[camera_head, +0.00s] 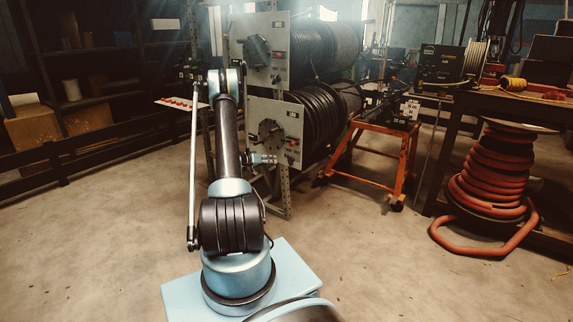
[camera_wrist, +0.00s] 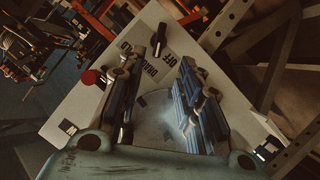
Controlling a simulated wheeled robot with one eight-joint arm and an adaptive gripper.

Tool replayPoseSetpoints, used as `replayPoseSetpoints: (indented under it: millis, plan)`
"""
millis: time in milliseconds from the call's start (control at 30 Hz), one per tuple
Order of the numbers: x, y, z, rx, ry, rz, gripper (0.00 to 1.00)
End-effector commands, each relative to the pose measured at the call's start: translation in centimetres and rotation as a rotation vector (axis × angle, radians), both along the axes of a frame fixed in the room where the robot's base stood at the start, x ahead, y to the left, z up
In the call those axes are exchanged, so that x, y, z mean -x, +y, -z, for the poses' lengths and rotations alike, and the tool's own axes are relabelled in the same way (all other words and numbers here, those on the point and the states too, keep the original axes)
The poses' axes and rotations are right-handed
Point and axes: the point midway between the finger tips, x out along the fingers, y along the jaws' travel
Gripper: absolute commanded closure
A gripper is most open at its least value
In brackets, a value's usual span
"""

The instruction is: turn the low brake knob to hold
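The lower panel (camera_head: 258,112) is a pale plate on the reel stand, with a dark round low brake knob (camera_head: 270,133). My gripper (camera_head: 262,159) is in front of this panel, by the knob's lower edge in the head view. In the wrist view the panel (camera_wrist: 75,105) fills the middle, with printed labels; OFF and DRAG can be read, and a third is partly covered. My gripper (camera_wrist: 163,88) is open there, its two fingers apart over a dim grey disc (camera_wrist: 155,118), perhaps the knob's face. Contact cannot be told.
A red button (camera_wrist: 91,77) and a black stub (camera_wrist: 160,40) stand out from the panel near the fingers. The upper panel (camera_head: 243,72) carries a similar knob (camera_head: 257,50). An orange stand (camera_head: 375,128) is right of the reels. The floor in front is clear.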

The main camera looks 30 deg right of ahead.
Motion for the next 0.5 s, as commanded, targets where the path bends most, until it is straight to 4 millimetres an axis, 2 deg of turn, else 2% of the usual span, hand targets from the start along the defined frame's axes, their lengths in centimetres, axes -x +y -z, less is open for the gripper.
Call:
replayPoseSetpoints:
  millis: [33,500]
  plan:
    - [-0.1,-1.0,0.3,0.000,0.000,0.002,0.68]
    - [-1.5,-8.7,3.0,-0.001,0.000,0.003,0.68]
